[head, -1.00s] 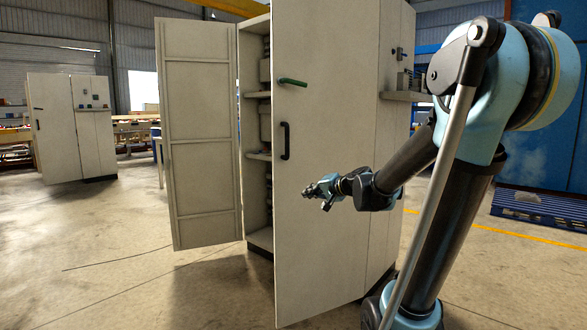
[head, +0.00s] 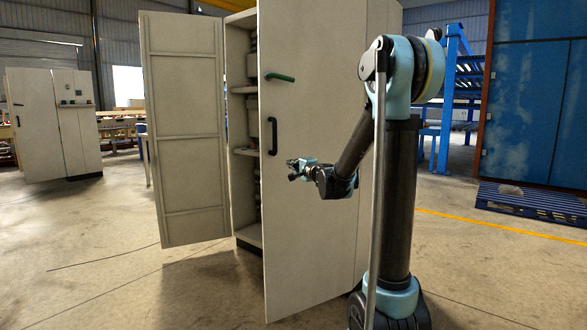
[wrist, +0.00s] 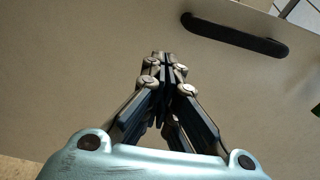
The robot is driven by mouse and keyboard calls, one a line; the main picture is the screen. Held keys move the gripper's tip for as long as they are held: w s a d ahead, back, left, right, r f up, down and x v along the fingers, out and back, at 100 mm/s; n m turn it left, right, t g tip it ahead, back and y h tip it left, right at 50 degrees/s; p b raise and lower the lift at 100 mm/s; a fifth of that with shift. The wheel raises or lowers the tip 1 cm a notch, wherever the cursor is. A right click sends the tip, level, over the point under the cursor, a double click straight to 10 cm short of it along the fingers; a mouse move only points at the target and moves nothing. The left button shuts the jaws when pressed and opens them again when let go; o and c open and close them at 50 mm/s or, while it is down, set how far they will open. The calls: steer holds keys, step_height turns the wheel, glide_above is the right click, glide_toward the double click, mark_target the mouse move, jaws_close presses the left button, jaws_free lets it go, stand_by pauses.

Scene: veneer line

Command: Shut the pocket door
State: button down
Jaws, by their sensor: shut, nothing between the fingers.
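A tall pale cabinet (head: 247,233) stands open, with its shelved inside showing between two door leaves. The near leaf (head: 310,220) is swung outward and has a green lever (head: 280,77) and a black pull handle (head: 272,137). The far leaf (head: 184,130) is also open, its ribbed face toward me. I cannot tell which leaf is the pocket door. My gripper (head: 292,170) is shut and empty, in front of the near leaf and a little below and right of the black handle. In the wrist view the shut fingertips (wrist: 167,58) point at the leaf, with the black handle (wrist: 235,34) above right.
Another pale cabinet (head: 54,125) stands at the back left. A blue pallet (head: 530,200) lies at the right before a blue wall panel (head: 535,100). A thin dark line crosses the floor at left.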

mark_target(280, 159)
steer(key=x, duration=1)
steer(key=shift+w, duration=0.15)
